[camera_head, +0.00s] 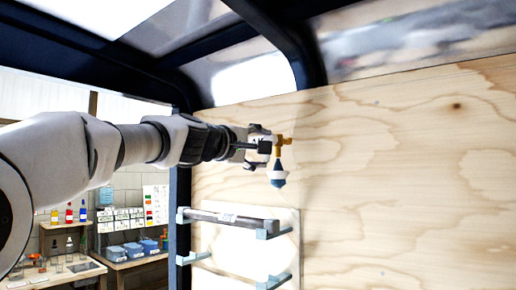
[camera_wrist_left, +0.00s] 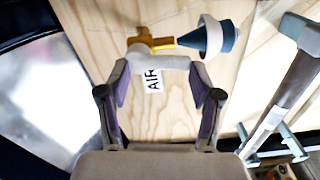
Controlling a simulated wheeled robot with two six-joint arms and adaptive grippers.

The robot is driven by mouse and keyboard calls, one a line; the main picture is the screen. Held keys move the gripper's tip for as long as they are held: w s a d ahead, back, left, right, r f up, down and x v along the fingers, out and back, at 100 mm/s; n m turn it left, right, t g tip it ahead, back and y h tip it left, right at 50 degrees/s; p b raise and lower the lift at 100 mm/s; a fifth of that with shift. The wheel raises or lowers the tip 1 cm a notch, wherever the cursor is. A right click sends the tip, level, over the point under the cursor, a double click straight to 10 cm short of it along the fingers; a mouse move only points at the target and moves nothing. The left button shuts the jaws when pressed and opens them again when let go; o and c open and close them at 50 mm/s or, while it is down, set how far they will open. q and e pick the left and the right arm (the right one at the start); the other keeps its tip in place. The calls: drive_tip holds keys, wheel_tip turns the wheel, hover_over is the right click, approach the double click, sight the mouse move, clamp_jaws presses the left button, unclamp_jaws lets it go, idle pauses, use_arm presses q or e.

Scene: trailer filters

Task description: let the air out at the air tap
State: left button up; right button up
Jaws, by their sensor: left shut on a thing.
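The air tap is brass (camera_head: 284,142) and sits on the plywood wall. It also shows at the top of the left wrist view (camera_wrist_left: 150,41). A blue and white cone-shaped piece (camera_head: 278,177) hangs below its outlet. A pale handle (camera_wrist_left: 162,62) lies across the front of the tap, between my left fingertips. My left gripper (camera_wrist_left: 160,73) is shut on this handle, and its fingers are at the handle's two ends. A label reading AIR (camera_wrist_left: 153,80) is on the wall by the tap. My right gripper is in neither view.
A light-blue bracket rack (camera_head: 268,234) with a dark bar (camera_head: 232,219) is on the wall below the tap. A dark frame post (camera_head: 180,210) stands to the left. Shelves with bottles and blue bins (camera_head: 130,249) are beyond it. The plywood on the right (camera_head: 420,190) is clear.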

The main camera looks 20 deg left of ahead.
use_arm(q)
drive_tip(key=o, duration=1.1)
drive_tip(key=shift+o, duration=0.2)
drive_tip(key=shift+w+d, duration=0.15)
